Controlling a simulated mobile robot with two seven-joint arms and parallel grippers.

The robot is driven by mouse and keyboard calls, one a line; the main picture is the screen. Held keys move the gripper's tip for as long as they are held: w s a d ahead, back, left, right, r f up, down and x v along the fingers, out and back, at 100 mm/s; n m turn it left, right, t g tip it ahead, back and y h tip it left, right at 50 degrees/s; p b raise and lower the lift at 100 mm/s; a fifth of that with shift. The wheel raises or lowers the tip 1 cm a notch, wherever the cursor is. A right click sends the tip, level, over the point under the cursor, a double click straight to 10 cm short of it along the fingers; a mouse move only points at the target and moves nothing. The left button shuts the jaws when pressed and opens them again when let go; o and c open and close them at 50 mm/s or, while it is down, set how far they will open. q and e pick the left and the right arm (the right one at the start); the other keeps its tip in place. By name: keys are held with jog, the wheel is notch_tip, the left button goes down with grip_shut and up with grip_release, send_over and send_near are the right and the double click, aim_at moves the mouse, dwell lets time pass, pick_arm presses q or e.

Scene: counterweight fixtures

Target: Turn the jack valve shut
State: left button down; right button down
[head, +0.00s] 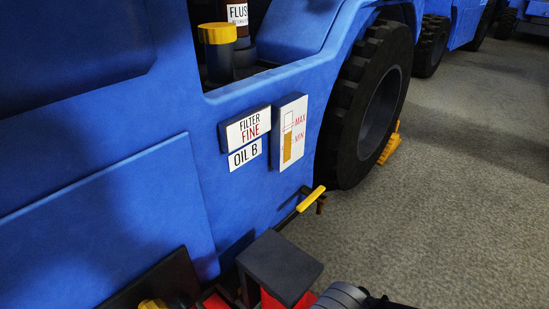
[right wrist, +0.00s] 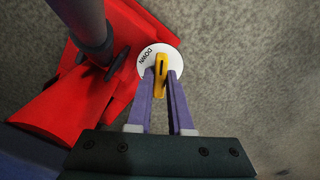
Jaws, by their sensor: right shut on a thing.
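The jack valve (right wrist: 160,61) is a small yellow lever with a dark slot, set on a white round plate (right wrist: 147,57) marked DOWN. The plate sits at the edge of the red jack body (right wrist: 66,107) in the right wrist view. My right gripper (right wrist: 161,76) has its two purple fingers closed on either side of the yellow lever. Part of the red jack (head: 271,301) shows at the bottom of the head view, beside a dark square block (head: 280,266). The valve is not visible there. My left gripper is in neither view.
Grey floor (head: 450,210) is open on the right.

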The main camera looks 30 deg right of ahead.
jog(key=m, duration=0.5)
jog(key=shift+m, duration=0.8)
jog(key=c, duration=0.8)
grip_release()
notch_tip(320, 180, up, 10)
jog(key=p, duration=1)
